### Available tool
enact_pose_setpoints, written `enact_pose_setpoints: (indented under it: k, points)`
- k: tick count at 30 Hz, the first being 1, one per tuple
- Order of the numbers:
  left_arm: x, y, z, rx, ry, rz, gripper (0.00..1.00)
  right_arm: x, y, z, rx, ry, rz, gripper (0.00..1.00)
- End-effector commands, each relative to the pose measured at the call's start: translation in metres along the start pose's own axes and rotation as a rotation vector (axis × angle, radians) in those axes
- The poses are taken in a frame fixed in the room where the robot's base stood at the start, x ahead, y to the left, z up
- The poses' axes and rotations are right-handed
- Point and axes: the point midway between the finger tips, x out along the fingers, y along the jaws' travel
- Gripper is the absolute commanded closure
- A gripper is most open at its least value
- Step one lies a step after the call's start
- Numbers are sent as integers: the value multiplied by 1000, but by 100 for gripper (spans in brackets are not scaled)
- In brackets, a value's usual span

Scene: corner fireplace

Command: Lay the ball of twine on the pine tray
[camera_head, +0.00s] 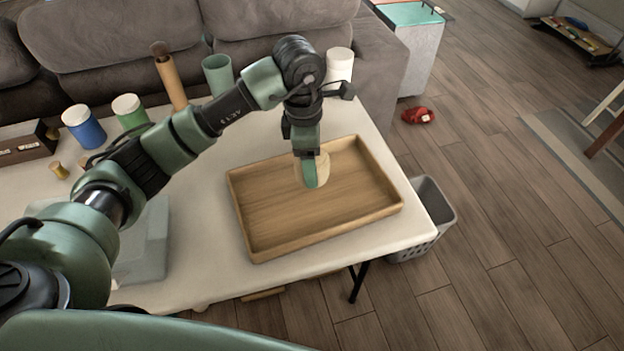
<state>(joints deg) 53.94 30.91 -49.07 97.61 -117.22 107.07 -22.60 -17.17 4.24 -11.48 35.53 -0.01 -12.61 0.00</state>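The pine tray (275,243) is a shallow wooden rectangle with a raised rim, lying on the right part of the white table. The ball of twine (324,168) is pale cream and sits at my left gripper (311,178), over the back middle of the tray. The gripper points down, and one green finger covers the front of the ball; the other finger is hidden behind it. The fingers appear closed around the ball. I cannot tell whether the ball touches the tray floor. My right gripper is out of view.
Behind the tray stand a white canister (339,64), a green cup (218,75) and a tan cylinder (170,80). Blue (84,127) and green (131,113) jars stand farther left. A grey block (143,245) lies left of the tray. A grey basket (432,205) is on the floor at right.

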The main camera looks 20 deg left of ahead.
Motion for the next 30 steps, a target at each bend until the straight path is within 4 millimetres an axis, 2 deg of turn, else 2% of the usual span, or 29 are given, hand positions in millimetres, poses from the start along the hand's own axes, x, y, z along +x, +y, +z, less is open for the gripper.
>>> enact_pose_setpoints:
  k: [3,10,17,28,29,30]
  points:
    - [18,-1,-2,1,0,-2,78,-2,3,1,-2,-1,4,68]
    - [35,0,-3,0,0,-2,78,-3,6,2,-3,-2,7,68]
    - [67,0,-5,1,0,-2,78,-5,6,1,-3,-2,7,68]
    - [73,1,-6,2,0,1,78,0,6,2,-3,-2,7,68]
    - [72,1,-6,2,0,1,29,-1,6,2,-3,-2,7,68]
    - [71,0,-6,1,0,1,18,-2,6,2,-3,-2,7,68]
